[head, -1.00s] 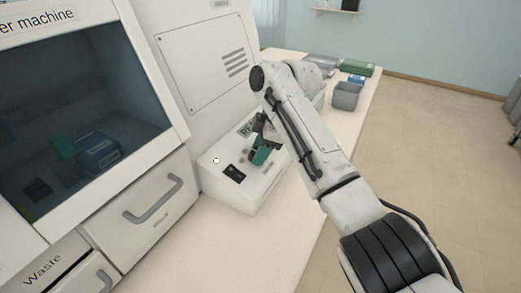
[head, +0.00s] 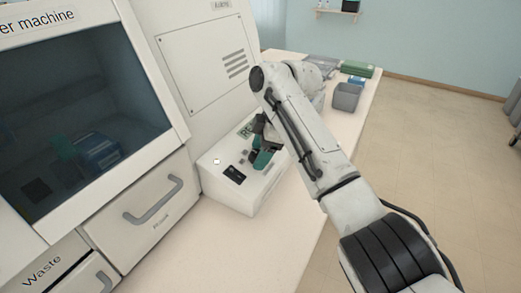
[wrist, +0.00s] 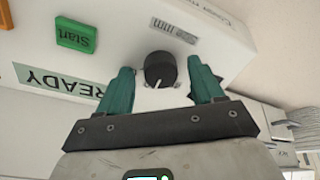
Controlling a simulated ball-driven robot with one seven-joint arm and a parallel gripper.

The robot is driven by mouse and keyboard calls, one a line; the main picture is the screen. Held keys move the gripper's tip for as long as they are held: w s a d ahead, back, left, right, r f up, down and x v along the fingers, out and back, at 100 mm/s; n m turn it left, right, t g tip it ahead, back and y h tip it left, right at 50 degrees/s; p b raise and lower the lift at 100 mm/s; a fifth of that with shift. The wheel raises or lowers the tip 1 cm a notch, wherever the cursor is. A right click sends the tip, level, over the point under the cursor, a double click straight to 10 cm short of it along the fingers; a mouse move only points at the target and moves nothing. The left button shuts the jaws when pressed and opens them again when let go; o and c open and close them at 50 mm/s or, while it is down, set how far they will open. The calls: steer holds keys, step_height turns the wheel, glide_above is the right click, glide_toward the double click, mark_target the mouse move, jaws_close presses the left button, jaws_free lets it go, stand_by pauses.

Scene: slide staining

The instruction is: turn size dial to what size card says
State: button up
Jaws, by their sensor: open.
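The size dial (wrist: 160,66) is a round black knob with a white pointer line, on the white panel under a grey label with "mm" on it. In the wrist view it stands between the two teal fingers of my gripper (wrist: 159,68), which is open, with a gap showing on each side of the knob. The pointer line is towards the bottom of the picture, at the gripper side. In the head view my gripper (head: 260,158) is over the control box, and the arm and fingers hide the dial. I cannot make out a size card with a readable value.
The wrist view shows a green Start button (wrist: 76,35) and a READY display (wrist: 56,83) beside the dial. The white control box (head: 238,197) stands against the big machine (head: 205,65). A grey bin (head: 346,97) is farther back. The counter in front is clear.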

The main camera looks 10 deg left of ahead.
steer(key=b+v, duration=0.1)
steer(key=v, duration=0.9)
steer(key=shift+r, duration=0.35)
steer(key=shift+d, duration=0.15)
